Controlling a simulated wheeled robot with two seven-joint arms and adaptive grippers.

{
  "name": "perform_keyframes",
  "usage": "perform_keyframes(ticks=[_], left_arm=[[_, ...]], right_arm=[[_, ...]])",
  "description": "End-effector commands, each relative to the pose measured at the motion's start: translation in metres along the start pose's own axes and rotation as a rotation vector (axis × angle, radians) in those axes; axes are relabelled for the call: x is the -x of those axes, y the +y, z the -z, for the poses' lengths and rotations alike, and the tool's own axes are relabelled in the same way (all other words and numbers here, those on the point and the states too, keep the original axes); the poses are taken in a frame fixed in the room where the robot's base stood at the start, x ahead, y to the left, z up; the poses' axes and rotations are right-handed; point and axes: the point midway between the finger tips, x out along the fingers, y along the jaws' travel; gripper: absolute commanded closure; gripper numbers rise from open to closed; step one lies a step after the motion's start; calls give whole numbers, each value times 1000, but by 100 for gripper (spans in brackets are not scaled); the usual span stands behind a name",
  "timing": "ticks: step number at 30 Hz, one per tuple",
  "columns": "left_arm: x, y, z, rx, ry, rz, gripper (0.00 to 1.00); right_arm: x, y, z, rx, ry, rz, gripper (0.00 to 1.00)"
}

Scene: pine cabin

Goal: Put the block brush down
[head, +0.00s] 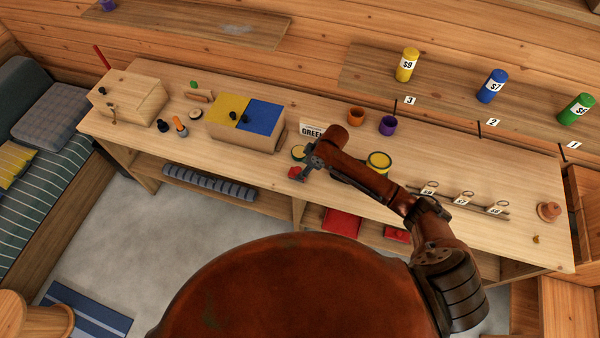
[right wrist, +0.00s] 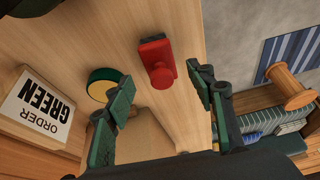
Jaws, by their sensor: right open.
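The block brush, a red block with a round red knob and a dark strip along one end, shows in the right wrist view (right wrist: 157,62). In the head view it is a small red shape (head: 294,172) at the front edge of the workbench (head: 340,205). It appears to rest on the bench top. My right gripper (head: 306,173) is open right by it. In the right wrist view the two fingers (right wrist: 165,85) are spread, with the brush beyond and between their tips, apart from both. My left gripper is not in view.
A round green-and-yellow piece (right wrist: 103,83) lies close beside the brush, near the ORDER GREEN sign (right wrist: 38,105). A yellow can (head: 379,162), an orange cup (head: 356,116) and a purple cup (head: 388,125) stand to the right. A yellow-and-blue-topped box (head: 243,125) stands left.

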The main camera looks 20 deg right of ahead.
Motion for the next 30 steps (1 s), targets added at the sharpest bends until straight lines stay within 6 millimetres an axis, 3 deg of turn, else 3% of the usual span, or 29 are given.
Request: perform_keyframes(ticks=[3, 9, 25, 30], left_arm=[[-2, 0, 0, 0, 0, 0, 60], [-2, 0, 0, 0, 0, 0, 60], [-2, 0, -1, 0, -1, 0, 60], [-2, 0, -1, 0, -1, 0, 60]], right_arm=[[16, 1, 0, 1, 1, -2, 50], [28, 0, 0, 0, -1, 0, 50], [27, -1, 0, -1, 0, 0, 50], [19, -25, -13, -29, 14, 5, 50]])
